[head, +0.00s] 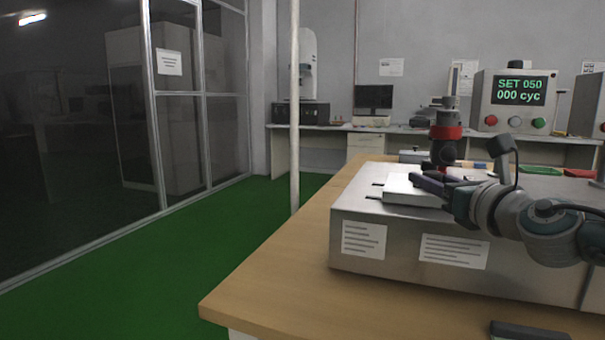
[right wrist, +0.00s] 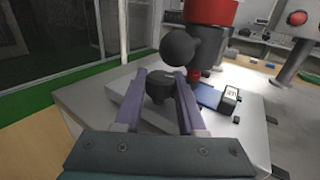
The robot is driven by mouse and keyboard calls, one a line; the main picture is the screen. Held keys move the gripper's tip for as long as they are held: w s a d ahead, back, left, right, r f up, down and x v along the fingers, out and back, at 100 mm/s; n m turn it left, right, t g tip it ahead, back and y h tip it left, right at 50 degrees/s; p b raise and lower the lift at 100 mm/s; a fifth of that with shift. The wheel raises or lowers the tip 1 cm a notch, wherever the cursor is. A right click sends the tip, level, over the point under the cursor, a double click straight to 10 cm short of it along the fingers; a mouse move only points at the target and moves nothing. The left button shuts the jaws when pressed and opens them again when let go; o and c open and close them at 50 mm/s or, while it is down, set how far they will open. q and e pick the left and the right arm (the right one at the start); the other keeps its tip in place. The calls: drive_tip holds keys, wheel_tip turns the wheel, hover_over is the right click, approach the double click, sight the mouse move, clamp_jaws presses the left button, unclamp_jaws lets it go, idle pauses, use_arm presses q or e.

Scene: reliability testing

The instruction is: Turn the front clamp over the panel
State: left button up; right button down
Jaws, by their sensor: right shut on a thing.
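A white panel (head: 400,188) lies on top of the metal test box (head: 385,218). My right gripper (head: 418,180) reaches in from the right, low over the panel. In the right wrist view its two fingers are shut on a dark round knob (right wrist: 160,88), which appears to be the front clamp's. The rest of the clamp is mostly hidden by my fingers, so I cannot tell how far over the panel it is turned. The pale panel also shows beside the fingers in the right wrist view (right wrist: 123,92). My left gripper is not in view.
A dark press head with a red ring (head: 446,132) stands just behind the gripper, with a black ball low on it. A blue item with a small display (right wrist: 230,97) lies nearby. A counter box (head: 514,98) reads "SET 050 000 cyc". The wooden table (head: 275,277) is clear at left.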

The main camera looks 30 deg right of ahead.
drive_tip(key=shift+a+r+m+g+h+p, duration=0.15)
drive_tip(key=shift+m+g+h+p, duration=0.3)
drive_tip(key=shift+h+p, duration=0.5)
drive_tip(key=shift+d+r+m+g+h+p, duration=0.1)
drive_tip(key=shift+r+m+g+h+p, duration=0.15)
drive_tip(key=shift+m+h+p, duration=0.7)
drive_tip(key=shift+f+g+p, duration=0.1)
drive_tip(key=shift+g+p, duration=0.2)
drive_tip(key=shift+p, duration=0.2)
drive_tip(key=m+h, duration=0.1)
drive_tip(key=g+h, duration=0.1)
drive_tip(key=shift+f+m+h, duration=0.2)
drive_tip(key=shift+m+h, duration=0.1)
drive_tip(key=shift+m, duration=0.1)
drive_tip(key=c, duration=0.8)
unclamp_jaws()
drive_tip(key=shift+o, duration=0.2)
